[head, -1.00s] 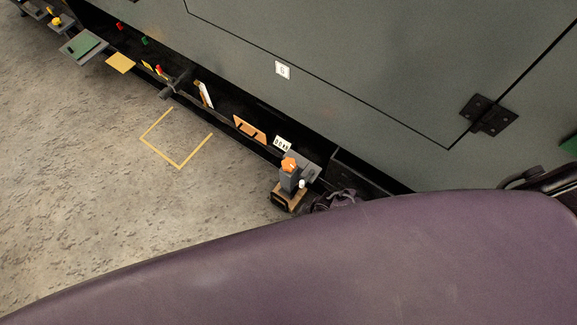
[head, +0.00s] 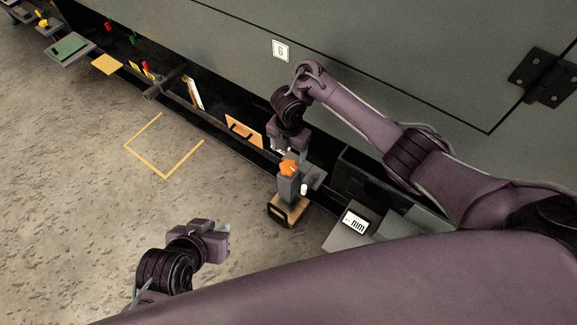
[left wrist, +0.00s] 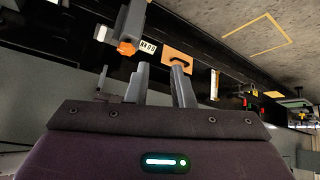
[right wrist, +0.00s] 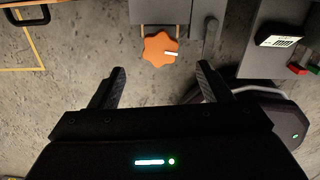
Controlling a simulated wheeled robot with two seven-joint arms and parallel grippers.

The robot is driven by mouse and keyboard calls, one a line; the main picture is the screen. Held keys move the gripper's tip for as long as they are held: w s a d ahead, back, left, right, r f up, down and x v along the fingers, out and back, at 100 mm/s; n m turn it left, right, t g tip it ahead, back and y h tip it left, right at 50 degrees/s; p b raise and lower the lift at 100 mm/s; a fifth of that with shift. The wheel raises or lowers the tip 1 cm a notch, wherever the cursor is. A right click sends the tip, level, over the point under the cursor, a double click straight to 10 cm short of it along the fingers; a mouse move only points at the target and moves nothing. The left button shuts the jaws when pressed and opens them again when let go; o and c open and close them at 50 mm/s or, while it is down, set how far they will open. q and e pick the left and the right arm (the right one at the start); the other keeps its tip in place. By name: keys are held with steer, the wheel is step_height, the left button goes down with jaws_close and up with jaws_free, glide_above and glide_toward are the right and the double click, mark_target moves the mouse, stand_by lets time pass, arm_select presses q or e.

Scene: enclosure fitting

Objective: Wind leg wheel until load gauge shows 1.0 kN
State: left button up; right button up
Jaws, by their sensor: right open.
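The orange leg wheel (head: 289,168) tops a grey leg unit (head: 288,188) on a wooden block. It also shows in the left wrist view (left wrist: 127,48) and, with a white mark near its rim, in the right wrist view (right wrist: 158,49).
A display marked mm (head: 354,222) stands right of the leg. A wooden plate with a handle (head: 243,132) leans behind, along the large grey enclosure (head: 400,60). A yellow outline (head: 165,178) marks clear floor to the left.

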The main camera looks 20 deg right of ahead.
mark_target(289, 165)
step_height(289, 165, down, 2)
steer(key=shift+f+b, duration=0.15)
steer(key=shift+b, duration=0.4)
arm_select(q)
steer(key=w+d+r+t+h, duration=0.25)
steer(key=w+r+t, duration=0.6)
steer(key=r, duration=0.45)
arm_select(e)
steer(key=shift+f+b, duration=0.45)
steer(key=shift+f, duration=0.45)
steer(key=shift+f+b, duration=0.5)
steer(key=shift+f, duration=0.4)
steer(key=shift+f+b, duration=0.4)
steer(key=shift+f, duration=0.45)
arm_select(q)
step_height(289, 165, up, 15)
steer(key=a+t+h, duration=0.1)
steer(key=t+h, duration=0.2)
steer(key=t, duration=0.3)
steer(key=shift+w+a+t, duration=0.3)
steer(key=shift+a+t, duration=0.05)
steer(key=shift+f, duration=0.1)
arm_select(e)
steer(key=c, duration=1)
